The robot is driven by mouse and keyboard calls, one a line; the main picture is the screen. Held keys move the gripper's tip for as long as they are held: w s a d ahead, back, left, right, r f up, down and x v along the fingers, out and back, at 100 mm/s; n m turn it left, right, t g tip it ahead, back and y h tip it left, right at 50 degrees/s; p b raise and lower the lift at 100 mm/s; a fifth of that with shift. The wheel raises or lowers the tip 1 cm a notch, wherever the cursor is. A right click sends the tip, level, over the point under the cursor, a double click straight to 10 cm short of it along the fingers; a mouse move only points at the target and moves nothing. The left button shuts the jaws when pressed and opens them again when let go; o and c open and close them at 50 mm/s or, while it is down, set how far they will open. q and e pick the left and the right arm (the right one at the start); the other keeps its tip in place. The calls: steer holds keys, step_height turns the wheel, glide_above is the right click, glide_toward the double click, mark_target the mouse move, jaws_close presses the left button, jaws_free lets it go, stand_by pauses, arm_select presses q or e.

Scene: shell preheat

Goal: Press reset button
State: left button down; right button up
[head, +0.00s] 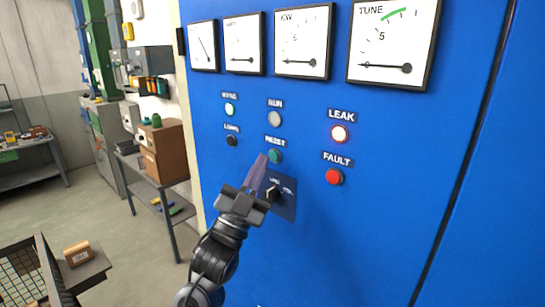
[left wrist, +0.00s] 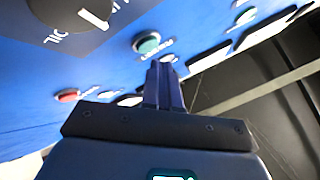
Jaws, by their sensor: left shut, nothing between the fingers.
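The reset button (head: 274,157) is a small green round button under a RESET label on the blue panel (head: 320,240). In the left wrist view the green button (left wrist: 148,43) shows just above and left of my fingertips. My left gripper (head: 262,160) is shut and empty, its fingers pointing up toward the panel. In the head view the tips are just left of the reset button. The button's face is in clear view, and I see no contact with it. My right gripper is in neither view.
A rotary switch (head: 272,194) sits just below the button, close to my fingers. Nearby are the run lamp (head: 274,119), a dark button (head: 232,141), the lit leak lamp (head: 339,134) and the red fault button (head: 334,177). Several gauges (head: 303,41) line the panel above.

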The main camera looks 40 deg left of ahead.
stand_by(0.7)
arm_select(q)
steer(key=shift+w, duration=0.15)
steer(key=shift+w, duration=0.3)
steer(key=shift+w, duration=0.4)
stand_by(0.7)
steer(key=shift+s, duration=0.1)
stand_by(0.3)
steer(key=shift+s, duration=0.75)
